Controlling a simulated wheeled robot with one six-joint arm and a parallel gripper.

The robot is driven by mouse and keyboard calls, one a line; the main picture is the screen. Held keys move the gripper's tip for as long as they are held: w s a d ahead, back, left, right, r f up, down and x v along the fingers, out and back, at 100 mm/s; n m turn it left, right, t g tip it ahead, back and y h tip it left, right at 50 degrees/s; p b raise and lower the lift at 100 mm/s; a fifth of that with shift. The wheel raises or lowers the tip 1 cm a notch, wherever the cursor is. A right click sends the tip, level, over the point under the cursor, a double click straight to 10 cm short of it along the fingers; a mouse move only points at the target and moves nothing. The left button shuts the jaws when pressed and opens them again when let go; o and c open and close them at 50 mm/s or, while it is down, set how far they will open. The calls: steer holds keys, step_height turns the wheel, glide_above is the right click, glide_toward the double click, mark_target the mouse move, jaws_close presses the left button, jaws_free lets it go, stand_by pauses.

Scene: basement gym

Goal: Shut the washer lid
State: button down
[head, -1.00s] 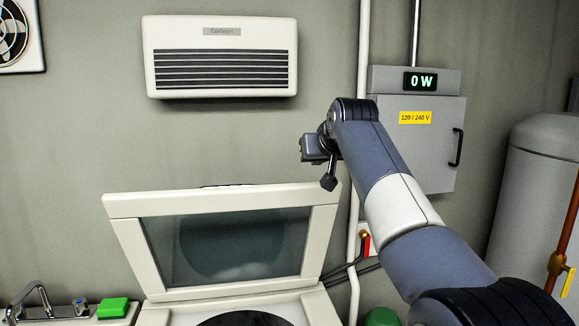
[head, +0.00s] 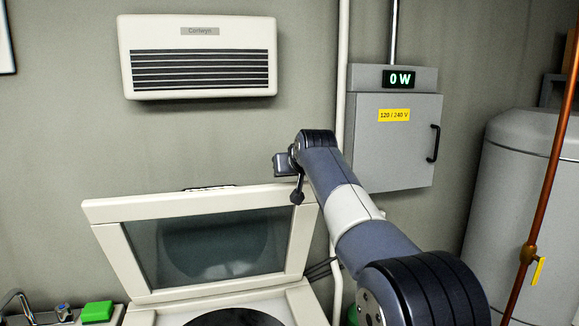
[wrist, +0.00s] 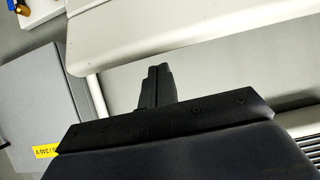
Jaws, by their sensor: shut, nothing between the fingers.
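The washer lid (head: 300,240) is a cream frame around a dark glass pane. It stands raised, leaning back toward the wall, above the washer's round dark opening (head: 235,319). My gripper (head: 297,198) is at the lid's top right corner, pointing down, and overlaps that corner in the head view. In the wrist view my gripper (wrist: 158,68) shows two black fingers pressed together with nothing between them. The lid's cream edge (wrist: 165,35) lies just beyond the fingertips there. I cannot tell whether they touch it.
A wall heater (head: 198,58) hangs above the lid. A grey electrical box (head: 400,150) is right of my gripper, beside a vertical white pipe (head: 342,100). A faucet (head: 20,300) and green sponge (head: 98,311) are at lower left. A tank (head: 515,200) and copper pipe (head: 545,190) stand right.

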steer(key=shift+s+d+f, duration=0.2)
steer(key=shift+s+f, duration=0.1)
steer(key=shift+s, duration=0.25)
steer(key=shift+f+b, duration=0.2)
steer(key=shift+b, duration=0.15)
